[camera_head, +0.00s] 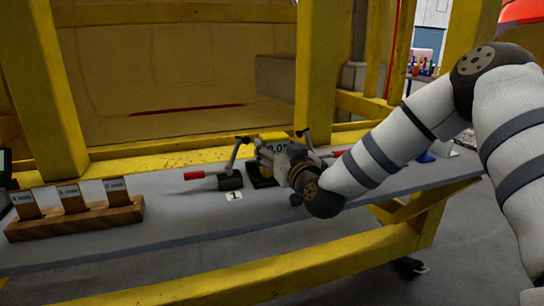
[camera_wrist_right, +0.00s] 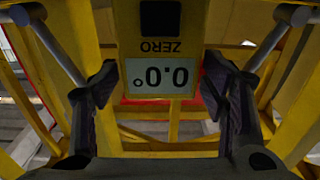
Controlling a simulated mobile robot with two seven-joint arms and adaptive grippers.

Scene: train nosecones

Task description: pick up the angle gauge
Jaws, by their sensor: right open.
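The angle gauge (camera_head: 274,139) is a yellow block with a grey display. In the head view it is above the grey shelf, partly hidden behind my right gripper (camera_head: 270,158). In the right wrist view the gauge (camera_wrist_right: 158,48) shows its display reading 0.0° and the word ZERO, both upside down. My right gripper (camera_wrist_right: 162,88) is open, with one dark finger on each side of the gauge's lower part. I cannot tell whether either finger touches it. My left gripper is not in view.
Red-tipped handles (camera_head: 194,175) stick out on both sides of the gauge. A small card marked 1 (camera_head: 234,196) is in front. A wooden block (camera_head: 75,222) with several upright cards stands at left on the shelf (camera_head: 180,222). Yellow posts (camera_head: 318,65) rise behind.

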